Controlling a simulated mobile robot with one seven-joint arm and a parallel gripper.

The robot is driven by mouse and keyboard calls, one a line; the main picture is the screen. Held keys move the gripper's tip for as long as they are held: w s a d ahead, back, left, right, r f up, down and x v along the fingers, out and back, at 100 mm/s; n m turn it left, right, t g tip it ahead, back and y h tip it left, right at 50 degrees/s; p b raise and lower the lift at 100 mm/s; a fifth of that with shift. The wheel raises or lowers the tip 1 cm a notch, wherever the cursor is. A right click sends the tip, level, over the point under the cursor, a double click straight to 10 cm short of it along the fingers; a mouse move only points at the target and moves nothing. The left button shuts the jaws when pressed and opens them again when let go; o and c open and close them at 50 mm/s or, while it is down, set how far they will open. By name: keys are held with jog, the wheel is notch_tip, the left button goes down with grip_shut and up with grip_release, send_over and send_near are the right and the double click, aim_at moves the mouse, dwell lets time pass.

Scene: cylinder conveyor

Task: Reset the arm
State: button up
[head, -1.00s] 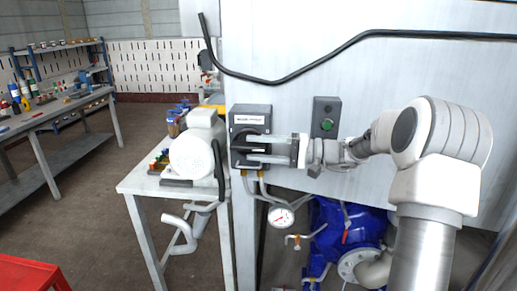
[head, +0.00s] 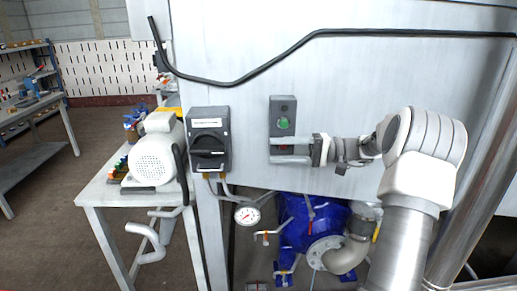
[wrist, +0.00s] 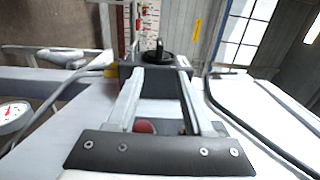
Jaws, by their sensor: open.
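My gripper (head: 273,149) is at the end of my outstretched arm, its two fingers apart and nothing between them. In the head view it overlaps the lower part of a grey button box (head: 283,104) with a green button (head: 283,123). A red button is partly hidden behind the fingers, and a red button (wrist: 145,127) shows between them in the wrist view. The dark rotary switch box (head: 209,125) is on the panel left of the fingertips, clear of them. In the wrist view its black knob (wrist: 157,56) shows beyond the fingertips (wrist: 166,72).
A white motor (head: 155,155) stands on a small table (head: 104,191) at the left. A pressure gauge (head: 247,215) and a blue pump (head: 309,225) are below the panel (head: 365,75). A black cable (head: 245,76) crosses the panel above my gripper.

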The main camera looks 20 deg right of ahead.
jog(key=shift+v, duration=0.75)
